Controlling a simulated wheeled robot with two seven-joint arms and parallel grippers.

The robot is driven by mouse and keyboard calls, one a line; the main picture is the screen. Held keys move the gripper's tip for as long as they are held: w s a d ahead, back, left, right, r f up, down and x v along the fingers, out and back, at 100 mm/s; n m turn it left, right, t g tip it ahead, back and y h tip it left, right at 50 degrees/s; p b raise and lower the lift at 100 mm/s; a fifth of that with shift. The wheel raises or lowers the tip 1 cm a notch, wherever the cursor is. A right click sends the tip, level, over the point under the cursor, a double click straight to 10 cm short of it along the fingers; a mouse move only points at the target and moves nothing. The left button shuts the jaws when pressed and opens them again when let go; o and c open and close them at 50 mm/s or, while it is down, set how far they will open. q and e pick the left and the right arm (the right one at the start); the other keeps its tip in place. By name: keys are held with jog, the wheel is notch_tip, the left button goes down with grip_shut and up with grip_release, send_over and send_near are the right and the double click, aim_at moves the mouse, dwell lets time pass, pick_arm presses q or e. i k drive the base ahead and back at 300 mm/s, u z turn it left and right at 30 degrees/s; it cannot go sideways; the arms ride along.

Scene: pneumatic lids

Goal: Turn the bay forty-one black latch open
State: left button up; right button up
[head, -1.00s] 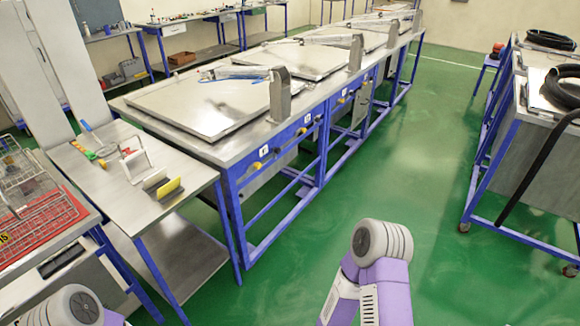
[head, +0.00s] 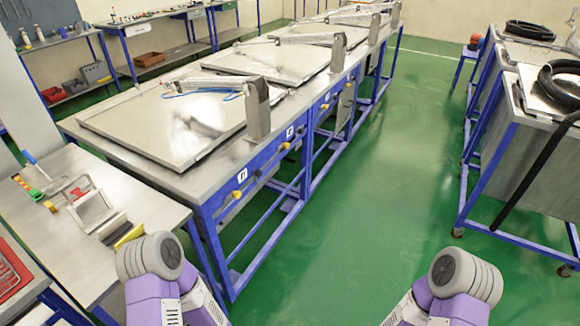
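A long steel bench on a blue frame (head: 208,222) carries a row of flat metal lids. The nearest lid (head: 170,125) lies closed on the bench top. A pneumatic cylinder with a blue hose (head: 205,86) lies over it, by a grey upright bracket (head: 257,108). The blue front rail holds yellow knobs (head: 237,194) and small white labels (head: 241,176), too small to read. I cannot make out a black latch or tell which bay is forty-one. Only rounded links of my two arms show at the bottom; neither gripper is in view.
A steel side table (head: 60,240) with small tools and a yellow-edged block (head: 128,235) stands at the left. A cart with black hoses (head: 560,85) stands at the right. The green floor (head: 360,215) between is clear.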

aim_at(257, 173)
jog(key=u, duration=0.25)
jog(key=i, duration=0.75)
jog(key=u, duration=0.9)
jog(key=i, duration=0.25)
jog(key=u, duration=0.25)
